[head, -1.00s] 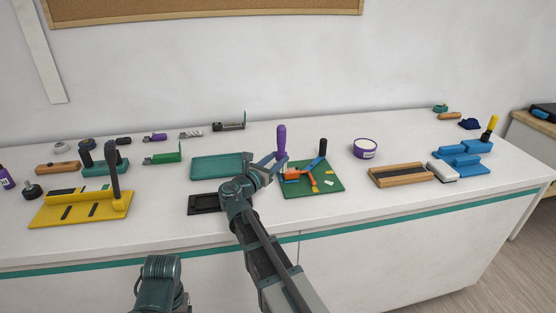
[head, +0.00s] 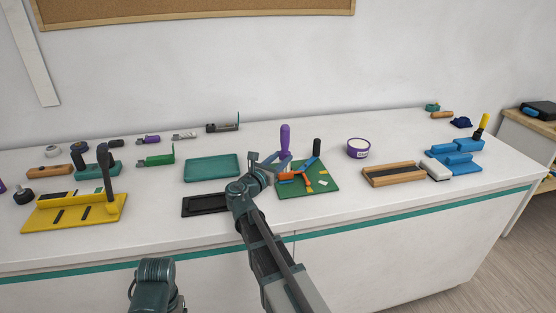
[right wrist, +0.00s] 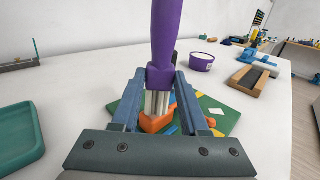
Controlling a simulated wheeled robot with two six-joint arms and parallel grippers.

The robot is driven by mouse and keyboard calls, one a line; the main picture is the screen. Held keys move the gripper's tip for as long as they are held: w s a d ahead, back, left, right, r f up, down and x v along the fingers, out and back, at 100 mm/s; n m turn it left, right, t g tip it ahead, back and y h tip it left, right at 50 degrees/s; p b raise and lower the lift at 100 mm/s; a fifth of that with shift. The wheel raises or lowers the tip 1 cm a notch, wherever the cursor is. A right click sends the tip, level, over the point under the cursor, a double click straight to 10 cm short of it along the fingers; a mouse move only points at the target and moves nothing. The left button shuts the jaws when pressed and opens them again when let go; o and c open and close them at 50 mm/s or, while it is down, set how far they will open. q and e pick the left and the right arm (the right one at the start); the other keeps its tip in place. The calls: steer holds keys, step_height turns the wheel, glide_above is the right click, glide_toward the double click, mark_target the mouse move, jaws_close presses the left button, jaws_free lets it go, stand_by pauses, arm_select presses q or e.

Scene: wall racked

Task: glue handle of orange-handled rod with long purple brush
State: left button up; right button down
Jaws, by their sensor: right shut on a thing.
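My right gripper (head: 270,163) is shut on the long purple brush (head: 285,139) and holds it upright. In the right wrist view the purple handle (right wrist: 164,45) rises above the fingers and its pale metallic lower part (right wrist: 157,102) sits between them. The brush is over the left side of a green mat (head: 325,188). Orange pieces (head: 287,176) lie on this mat, and in the right wrist view an orange block (right wrist: 153,124) shows just under the brush. Whether the brush touches it I cannot tell. Which orange piece is the rod's handle is unclear. My left gripper is not in view.
A purple-and-white tub (head: 358,148) and a wooden tray (head: 393,182) stand right of the mat. A teal tray (head: 212,168) and a black tray (head: 200,211) lie left of it. A yellow board with a tall handle (head: 75,219) is farther left. White counter shows between them.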

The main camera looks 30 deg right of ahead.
steer(key=shift+d, duration=0.1)
steer(key=shift+s+d, duration=0.15)
steer(key=shift+d, duration=0.6)
steer(key=shift+s+d, duration=0.25)
steer(key=shift+d, duration=0.5)
steer(key=shift+a, duration=0.1)
steer(key=shift+w+a, duration=0.25)
steer(key=shift+a, duration=0.45)
steer(key=shift+w+a, duration=0.2)
steer(key=shift+a, duration=0.6)
